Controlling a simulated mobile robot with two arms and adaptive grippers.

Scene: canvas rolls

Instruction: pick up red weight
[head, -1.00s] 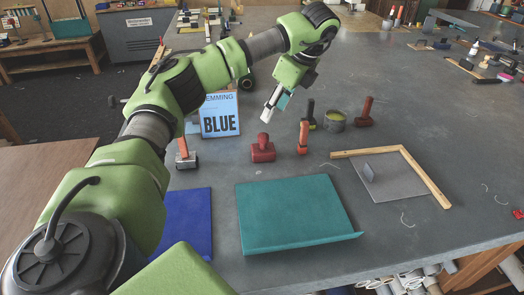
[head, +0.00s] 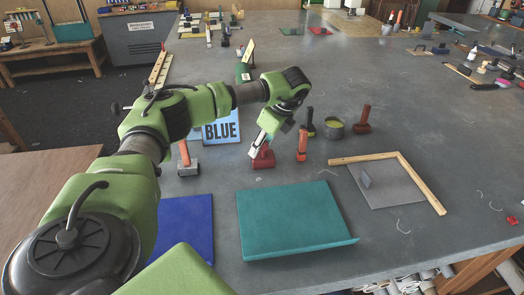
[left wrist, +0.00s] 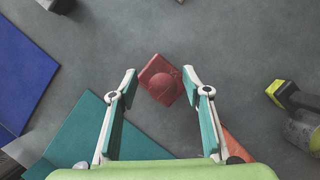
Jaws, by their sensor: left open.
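The red weight (head: 263,160), a squat block with a round knob on top, stands on the grey table behind the teal canvas. My left gripper (head: 256,148) points down at it and partly covers it in the head view. In the left wrist view the red weight (left wrist: 162,84) shows between the two open fingertips of the left gripper (left wrist: 159,74), slightly turned. The fingers are apart from its sides there. How far the tips are above the table is hard to tell. My right gripper is in neither view.
The teal canvas (head: 290,222) and blue canvas (head: 186,225) lie in front. A blue sign (head: 220,131) stands behind.

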